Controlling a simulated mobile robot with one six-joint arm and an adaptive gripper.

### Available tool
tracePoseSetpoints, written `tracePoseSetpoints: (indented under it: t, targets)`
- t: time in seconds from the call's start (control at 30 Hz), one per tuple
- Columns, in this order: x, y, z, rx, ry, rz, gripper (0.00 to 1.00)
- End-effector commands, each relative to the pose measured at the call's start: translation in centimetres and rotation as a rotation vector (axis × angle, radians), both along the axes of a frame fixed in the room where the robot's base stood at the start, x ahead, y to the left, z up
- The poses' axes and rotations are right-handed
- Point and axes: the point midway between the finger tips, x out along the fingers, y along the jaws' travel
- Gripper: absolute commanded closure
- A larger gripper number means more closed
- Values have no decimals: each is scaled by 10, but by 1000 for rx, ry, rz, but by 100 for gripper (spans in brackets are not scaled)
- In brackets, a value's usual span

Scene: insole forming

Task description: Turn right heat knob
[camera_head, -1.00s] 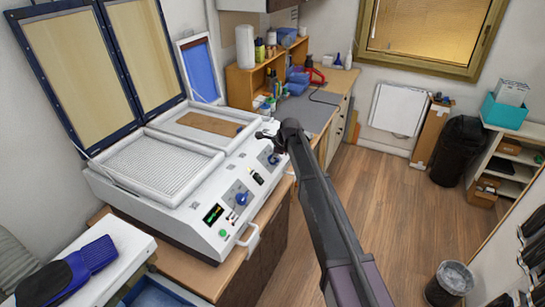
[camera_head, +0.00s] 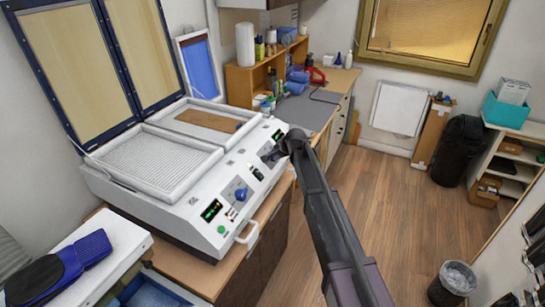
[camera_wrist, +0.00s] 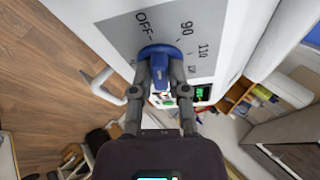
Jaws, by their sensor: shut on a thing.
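The white forming machine (camera_head: 165,205) stands on the wooden counter with its two framed lids raised. In the wrist view, the blue right heat knob (camera_wrist: 161,68) sits on a grey dial plate (camera_wrist: 118,38) marked OFF, 90 and 110. My gripper (camera_wrist: 160,80) is shut on this knob, one finger on each side. In the head view, my gripper (camera_head: 272,155) is at the right end of the front panel and hides most of the knob. The blue left knob (camera_head: 241,195) is free. A green-lit display (camera_head: 277,135) shows above my gripper.
A second lit display (camera_head: 211,209) and a green button (camera_head: 221,229) are on the panel's left part. A white handle (camera_head: 248,233) sticks out from the front. A blue insole piece (camera_head: 75,262) lies at the lower left.

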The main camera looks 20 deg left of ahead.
Motion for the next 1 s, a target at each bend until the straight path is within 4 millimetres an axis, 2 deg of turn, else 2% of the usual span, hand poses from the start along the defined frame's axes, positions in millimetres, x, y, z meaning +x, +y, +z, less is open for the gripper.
tracePoseSetpoints:
  t: [0.4, 0.9, 0.93, 1.0]
  targets:
    - [0, -3, -2, -13, -137, 155, 100]
    - [1, -3, -1, -14, -155, 172, 100]
    - [1, -3, -1, -14, -155, 172, 73]
    - [1, -2, -1, -14, -155, 172, 52]
